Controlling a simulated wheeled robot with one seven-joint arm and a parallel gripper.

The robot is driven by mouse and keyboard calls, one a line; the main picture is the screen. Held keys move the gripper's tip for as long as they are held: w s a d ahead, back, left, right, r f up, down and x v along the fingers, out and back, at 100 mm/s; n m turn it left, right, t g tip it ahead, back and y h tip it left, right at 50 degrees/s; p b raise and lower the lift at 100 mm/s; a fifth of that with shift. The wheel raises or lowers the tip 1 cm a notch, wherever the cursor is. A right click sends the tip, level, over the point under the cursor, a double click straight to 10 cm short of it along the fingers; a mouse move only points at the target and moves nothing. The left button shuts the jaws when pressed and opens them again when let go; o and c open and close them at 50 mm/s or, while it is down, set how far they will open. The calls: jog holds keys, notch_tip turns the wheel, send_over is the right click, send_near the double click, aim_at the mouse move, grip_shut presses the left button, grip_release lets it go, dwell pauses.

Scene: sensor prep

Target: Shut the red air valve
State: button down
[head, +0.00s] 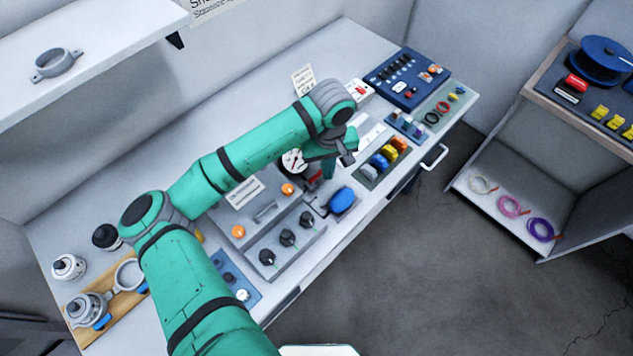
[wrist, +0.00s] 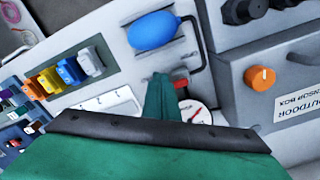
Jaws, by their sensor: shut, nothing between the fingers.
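The red air valve shows as a small red handle (wrist: 181,84) in the wrist view, just right of my fingertips. In the head view only a bit of red (head: 315,176) shows below my wrist; the rest is hidden by my arm. A white dial gauge (head: 293,160) sits beside it, partly covered; it also shows in the wrist view (wrist: 196,114). My gripper (wrist: 161,78) is shut and empty, its fingers pointing down close to the red handle. I cannot tell whether they touch it. In the head view my gripper (head: 328,168) is partly hidden.
A blue oval bulb (head: 342,200) lies in front of the valve. A grey sensor box (head: 262,205) with orange buttons and black knobs stands to the left. A tray of coloured connectors (head: 382,160) is to the right.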

jog(key=shift+s+d+r, duration=0.15)
jog(key=shift+r, duration=2.15)
